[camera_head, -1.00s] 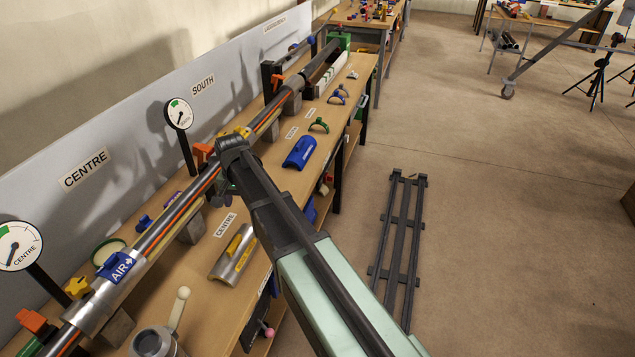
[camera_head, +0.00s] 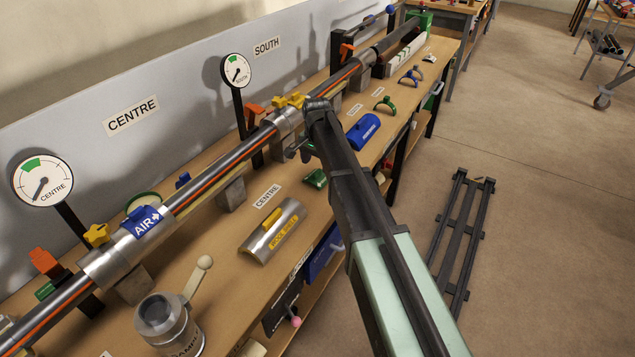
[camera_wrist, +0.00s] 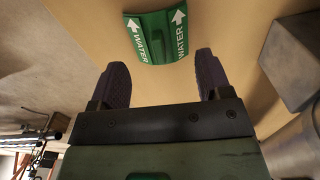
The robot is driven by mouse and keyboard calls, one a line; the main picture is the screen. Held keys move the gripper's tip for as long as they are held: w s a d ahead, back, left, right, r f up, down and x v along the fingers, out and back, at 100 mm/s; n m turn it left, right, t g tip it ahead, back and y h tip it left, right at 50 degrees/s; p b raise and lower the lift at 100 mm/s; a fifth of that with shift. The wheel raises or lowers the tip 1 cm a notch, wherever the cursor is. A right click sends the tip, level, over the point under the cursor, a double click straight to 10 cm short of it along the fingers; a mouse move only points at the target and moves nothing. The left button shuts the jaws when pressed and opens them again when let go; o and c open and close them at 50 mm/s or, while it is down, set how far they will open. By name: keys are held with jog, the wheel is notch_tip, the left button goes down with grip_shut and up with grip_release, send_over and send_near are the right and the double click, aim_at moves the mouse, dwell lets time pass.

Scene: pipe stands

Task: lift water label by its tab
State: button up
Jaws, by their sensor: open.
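The green water label (camera_wrist: 157,36) lies on the wooden bench, its white WATER lettering and arrows showing in the wrist view. A raised green tab (camera_wrist: 152,24) runs along its middle. In the head view the label (camera_head: 316,179) is a small green piece just below my gripper (camera_head: 299,151). In the wrist view my gripper (camera_wrist: 162,66) is open and empty. Its two dark fingers are spread to either side of the label's near edge, with the label beyond the tips. I cannot tell the exact height above it.
A long pipe (camera_head: 215,170) on grey blocks runs behind, with a blue AIR label (camera_head: 143,221). A silver half-shell (camera_head: 285,215) with yellow lettering lies left of the water label; a blue label (camera_head: 364,131) lies to its right. A grey block (camera_wrist: 300,60) stands close in the wrist view.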

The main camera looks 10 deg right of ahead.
aim_at(317, 172)
notch_tip(317, 172, down, 5)
jog(key=b, duration=0.3)
jog(key=shift+r, duration=0.1)
jog(key=shift+d+r, duration=0.1)
jog(key=shift+r, duration=0.15)
jog(key=shift+s, duration=0.1)
jog(key=c, duration=1.1)
